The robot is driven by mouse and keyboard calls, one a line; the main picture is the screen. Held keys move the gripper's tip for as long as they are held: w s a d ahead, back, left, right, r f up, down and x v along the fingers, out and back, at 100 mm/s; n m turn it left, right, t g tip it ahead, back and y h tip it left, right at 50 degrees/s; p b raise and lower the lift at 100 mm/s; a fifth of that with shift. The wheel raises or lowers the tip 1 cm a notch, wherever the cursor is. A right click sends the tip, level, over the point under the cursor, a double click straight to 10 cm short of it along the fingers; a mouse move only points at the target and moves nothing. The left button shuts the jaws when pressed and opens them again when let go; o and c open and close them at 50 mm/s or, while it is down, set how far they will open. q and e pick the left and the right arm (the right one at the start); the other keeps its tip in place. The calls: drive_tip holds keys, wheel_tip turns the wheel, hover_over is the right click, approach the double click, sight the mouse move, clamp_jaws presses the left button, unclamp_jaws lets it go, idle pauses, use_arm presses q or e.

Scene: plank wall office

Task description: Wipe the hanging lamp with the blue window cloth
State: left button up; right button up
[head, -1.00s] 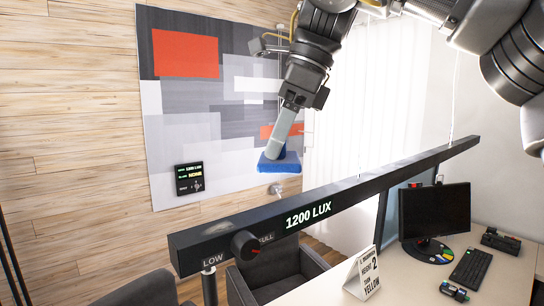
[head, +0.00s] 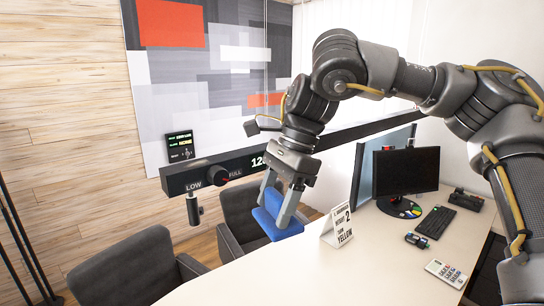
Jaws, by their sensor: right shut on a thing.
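The hanging lamp is a long black bar (head: 205,182) that runs from the left toward the back right, with a LOW/FULL knob (head: 218,173) at its near end. Its lit number is partly hidden behind my right arm; "12" shows. My right gripper (head: 275,214) is shut on the blue window cloth (head: 270,222), a thick blue pad between its two grey fingers. My left gripper is not in view.
The white desk (head: 290,270) carries a standing card (head: 338,228), a monitor (head: 405,170), a keyboard (head: 436,222) and a calculator (head: 446,273). Dark chairs (head: 130,268) stand at left. A handle (head: 194,210) hangs under the lamp.

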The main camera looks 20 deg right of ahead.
use_arm(q)
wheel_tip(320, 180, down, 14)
drive_tip(key=b, duration=1.4)
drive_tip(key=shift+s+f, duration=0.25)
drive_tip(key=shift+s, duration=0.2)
use_arm(e)
wheel_tip(320, 180, down, 41)
drive_tip(key=s+d+n+g, duration=0.1)
drive_tip(key=s+n+g, duration=0.1)
drive_tip(key=n, duration=0.5)
drive_tip(key=shift+d+g+h, duration=0.3)
drive_tip(key=shift+d, duration=0.1)
drive_tip(key=shift+s+r, duration=0.15)
